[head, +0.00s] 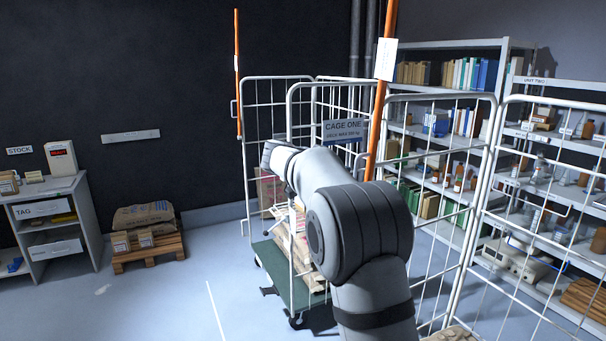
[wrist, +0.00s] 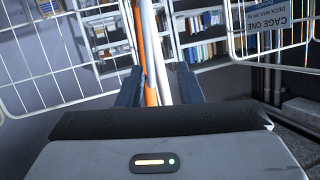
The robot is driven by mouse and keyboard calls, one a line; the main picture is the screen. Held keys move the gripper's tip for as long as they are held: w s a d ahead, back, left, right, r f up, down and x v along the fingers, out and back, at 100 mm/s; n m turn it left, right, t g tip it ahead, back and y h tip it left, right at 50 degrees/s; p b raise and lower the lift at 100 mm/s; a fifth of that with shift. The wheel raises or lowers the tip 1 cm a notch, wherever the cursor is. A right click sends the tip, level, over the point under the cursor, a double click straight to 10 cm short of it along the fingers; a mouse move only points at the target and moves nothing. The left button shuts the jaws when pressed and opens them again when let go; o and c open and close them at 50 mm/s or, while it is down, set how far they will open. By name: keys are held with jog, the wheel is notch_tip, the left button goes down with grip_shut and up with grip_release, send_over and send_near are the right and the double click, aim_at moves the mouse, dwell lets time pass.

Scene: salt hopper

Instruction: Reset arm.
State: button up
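My arm reaches forward toward the wire roll cage in the head view, and its own links hide my gripper there. In the wrist view my gripper (wrist: 159,88) has its two dark fingers apart, with a clear gap. An orange pole (wrist: 150,60) and a white cage post (wrist: 158,60) show in line with that gap. I cannot tell how far beyond the fingers they stand. I see nothing held. The "CAGE ONE" sign (head: 344,131) hangs on the cage, and it shows upside down in the wrist view (wrist: 268,17).
The cage's green base (head: 273,262) carries pale sacks (head: 300,245). More mesh panels (head: 492,150) and full shelves stand right. A pallet (head: 150,253) with sacks and a grey cabinet (head: 84,215) stand left. Open floor (head: 165,300) lies front left. Another orange pole (head: 238,75) stands behind.

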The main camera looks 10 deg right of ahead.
jog(key=s+a+r+n+t+y+b, duration=0.2)
jog(key=s+a+r+n+t+y, duration=0.15)
jog(key=r+t, duration=0.3)
jog(key=s+a+f+n+t+y+b, duration=0.1)
jog(key=s+a+f+n+y+b, duration=0.1)
jog(key=s+a+f+n+y, duration=0.5)
jog(key=s+f+n+g, duration=0.1)
jog(key=s+f+g, duration=0.3)
jog(key=s+f, duration=0.4)
jog(key=s+f+g+y+b, duration=0.1)
jog(key=s+f+g, duration=0.2)
jog(key=s+f, duration=0.5)
jog(key=s+f+n+g+b, duration=0.1)
jog(key=s+f+g, duration=0.3)
jog(key=s, duration=1.4)
notch_tip(320, 180, down, 4)
jog(key=shift+s+d+r+n+g, duration=0.1)
jog(key=shift+s+d+n+g, duration=0.2)
jog(key=shift+s+n+g, duration=0.1)
